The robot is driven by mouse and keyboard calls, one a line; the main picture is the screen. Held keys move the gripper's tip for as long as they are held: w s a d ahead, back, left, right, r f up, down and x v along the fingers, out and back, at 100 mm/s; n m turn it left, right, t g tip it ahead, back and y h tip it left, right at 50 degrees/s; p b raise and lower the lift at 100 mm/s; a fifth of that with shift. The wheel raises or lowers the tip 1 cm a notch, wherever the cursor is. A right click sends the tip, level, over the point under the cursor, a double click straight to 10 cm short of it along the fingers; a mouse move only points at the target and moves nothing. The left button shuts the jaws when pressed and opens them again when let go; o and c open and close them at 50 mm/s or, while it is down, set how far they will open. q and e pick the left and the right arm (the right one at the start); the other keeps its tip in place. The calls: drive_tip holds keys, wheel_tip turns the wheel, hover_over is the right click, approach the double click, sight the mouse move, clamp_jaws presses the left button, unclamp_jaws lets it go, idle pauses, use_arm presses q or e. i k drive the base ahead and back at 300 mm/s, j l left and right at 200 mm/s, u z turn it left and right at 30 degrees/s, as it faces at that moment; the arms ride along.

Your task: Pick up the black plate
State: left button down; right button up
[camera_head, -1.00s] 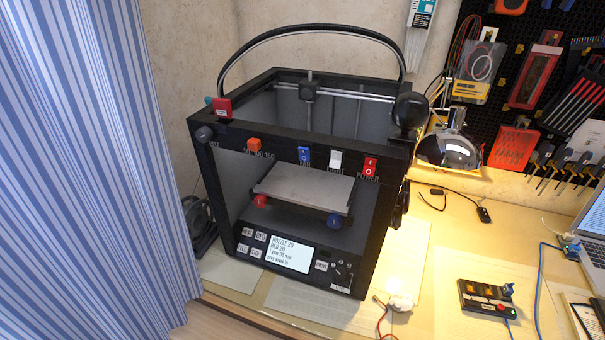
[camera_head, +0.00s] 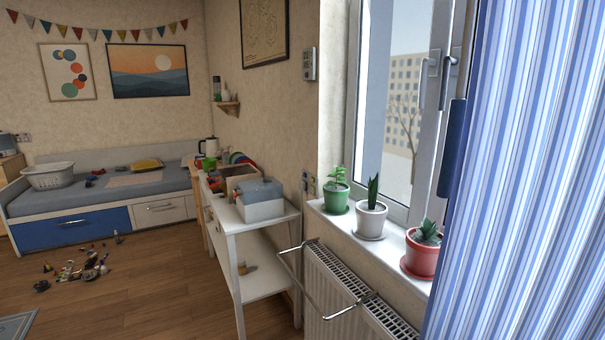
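I cannot make out a black plate in the head view. Neither of my grippers nor my arms show. A white side table (camera_head: 262,223) with a lower shelf stands against the wall in the middle. On its top are a white box with a grey-blue lid (camera_head: 259,200) and a brown box (camera_head: 238,173) with colourful round items behind it. A small brownish item (camera_head: 247,267) is on the lower shelf.
A bed with drawers (camera_head: 75,225) stands at the back left, a white basket (camera_head: 48,175) on it. Small toys (camera_head: 85,270) lie scattered on the wooden floor. A radiator (camera_head: 345,300), potted plants on the windowsill (camera_head: 390,240) and a striped curtain (camera_head: 520,170) are at right.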

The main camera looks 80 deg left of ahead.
sight(242, 170)
drive_tip(key=u, duration=2.2)
drive_tip(key=l, duration=0.1)
